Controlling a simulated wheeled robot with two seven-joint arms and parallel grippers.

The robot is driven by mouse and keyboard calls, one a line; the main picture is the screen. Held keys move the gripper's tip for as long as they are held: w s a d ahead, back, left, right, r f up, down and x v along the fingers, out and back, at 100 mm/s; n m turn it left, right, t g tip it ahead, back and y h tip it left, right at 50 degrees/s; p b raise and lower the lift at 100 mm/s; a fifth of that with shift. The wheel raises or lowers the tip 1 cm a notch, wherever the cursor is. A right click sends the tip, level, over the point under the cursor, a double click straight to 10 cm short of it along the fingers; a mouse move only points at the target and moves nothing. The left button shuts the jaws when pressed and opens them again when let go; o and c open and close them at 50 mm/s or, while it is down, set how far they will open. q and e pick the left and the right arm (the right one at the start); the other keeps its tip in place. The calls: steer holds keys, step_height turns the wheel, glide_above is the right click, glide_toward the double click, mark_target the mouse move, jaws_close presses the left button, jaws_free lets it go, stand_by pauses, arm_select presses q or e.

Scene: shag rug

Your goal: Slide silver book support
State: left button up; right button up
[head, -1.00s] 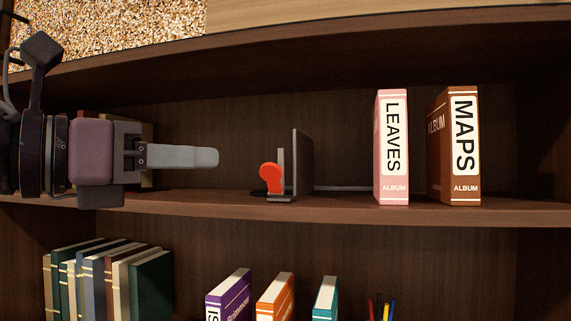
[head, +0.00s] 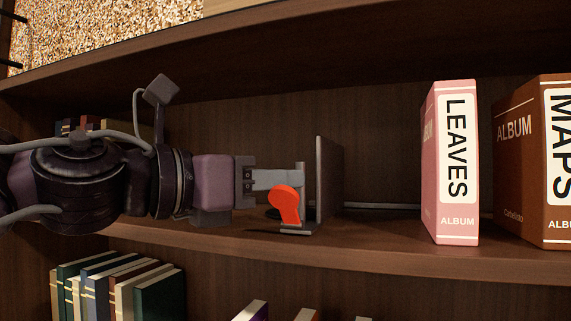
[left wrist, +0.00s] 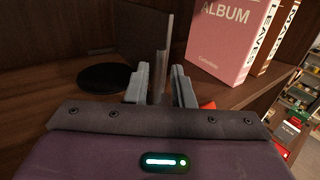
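The silver book support (head: 299,228) stands on the middle shelf, with an upright dark plate (head: 329,180) and a red-orange lever (head: 286,204) at its front. My left gripper (head: 290,180) reaches in from the left, its fingers at the support's upright part, behind the lever. In the left wrist view, the two fingers (left wrist: 160,88) stand apart on either side of the thin silver upright (left wrist: 163,60). Firm contact on both sides is not clear. The red lever (left wrist: 207,104) shows beside the right finger. My right gripper is not in view.
A pink LEAVES album (head: 450,165) and a brown MAPS album (head: 525,170) stand upright to the right, with bare shelf between them and the support. A thin rail (head: 380,206) runs along the shelf. Books (head: 120,290) stand on the shelf below. The upper board (head: 300,70) overhangs.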

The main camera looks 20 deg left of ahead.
arm_select(q)
steer(key=shift+w+d, duration=0.35)
steer(key=shift+w, duration=0.2)
steer(key=shift+w+d, duration=0.1)
steer(key=shift+w, duration=0.2)
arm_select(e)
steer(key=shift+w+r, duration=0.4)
arm_select(q)
steer(key=shift+s, duration=0.15)
jaws_close()
